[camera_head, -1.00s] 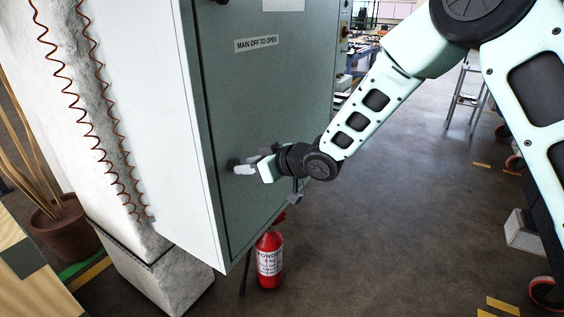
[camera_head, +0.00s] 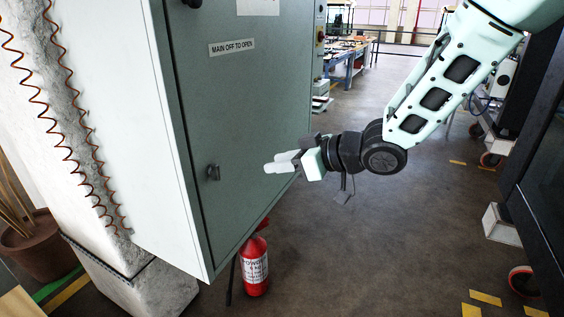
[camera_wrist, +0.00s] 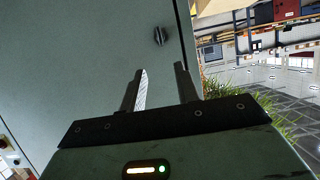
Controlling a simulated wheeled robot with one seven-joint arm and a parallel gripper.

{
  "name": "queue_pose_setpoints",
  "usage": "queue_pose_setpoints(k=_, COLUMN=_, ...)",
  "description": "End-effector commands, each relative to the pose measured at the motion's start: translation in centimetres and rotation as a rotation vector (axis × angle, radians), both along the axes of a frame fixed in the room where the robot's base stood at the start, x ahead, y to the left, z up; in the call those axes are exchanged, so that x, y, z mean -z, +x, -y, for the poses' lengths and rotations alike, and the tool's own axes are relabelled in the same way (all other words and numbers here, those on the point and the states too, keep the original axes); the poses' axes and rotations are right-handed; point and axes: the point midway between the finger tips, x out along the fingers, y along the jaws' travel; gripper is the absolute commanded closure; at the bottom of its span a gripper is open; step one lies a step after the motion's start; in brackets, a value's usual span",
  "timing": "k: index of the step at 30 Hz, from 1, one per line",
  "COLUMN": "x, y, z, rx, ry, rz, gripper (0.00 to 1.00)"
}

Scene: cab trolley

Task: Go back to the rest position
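My gripper (camera_head: 270,168) is in front of the grey cabinet (camera_head: 245,100), to the right of its small dark handle (camera_head: 213,172). In the head view there is a gap between the fingertips and the handle. In the wrist view the two fingers of my gripper (camera_wrist: 160,88) stand apart with nothing between them. The handle (camera_wrist: 160,36) shows beyond the fingertips on the cabinet door, which is closed. My arm reaches in from the upper right, bent at its joints.
A red fire extinguisher (camera_head: 254,268) stands on the floor below the cabinet. A white pillar (camera_head: 85,130) with coiled cables is at the left. A dark unit (camera_head: 540,190) on casters is at the right. The floor (camera_head: 380,250) between is clear.

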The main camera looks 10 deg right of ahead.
Motion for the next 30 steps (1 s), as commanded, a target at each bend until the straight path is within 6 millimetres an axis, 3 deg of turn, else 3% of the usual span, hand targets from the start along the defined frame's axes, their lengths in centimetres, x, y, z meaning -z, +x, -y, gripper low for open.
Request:
queue_pose_setpoints(k=8, x=0.1, y=-0.3, z=-0.3, rx=0.015, ry=-0.03, rz=-0.01, gripper=0.68)
queue_pose_setpoints(k=11, x=0.6, y=-1.3, z=-0.5, rx=0.064, ry=-0.115, rz=-0.048, gripper=0.68)
queue_pose_setpoints(k=14, x=1.5, y=-3.5, z=-0.5, rx=0.133, ry=-0.244, rz=-0.125, gripper=0.68)
queue_pose_setpoints(k=17, x=2.5, y=-7.2, z=-0.1, rx=0.194, ry=-0.381, rz=-0.235, gripper=0.68)
queue_pose_setpoints(k=27, x=4.0, y=-24.2, z=2.1, rx=0.217, ry=-0.727, rz=-0.684, gripper=0.68)
queue_pose_setpoints(k=30, x=3.8, y=-27.4, z=2.5, rx=0.194, ry=-0.773, rz=-0.768, gripper=0.68)
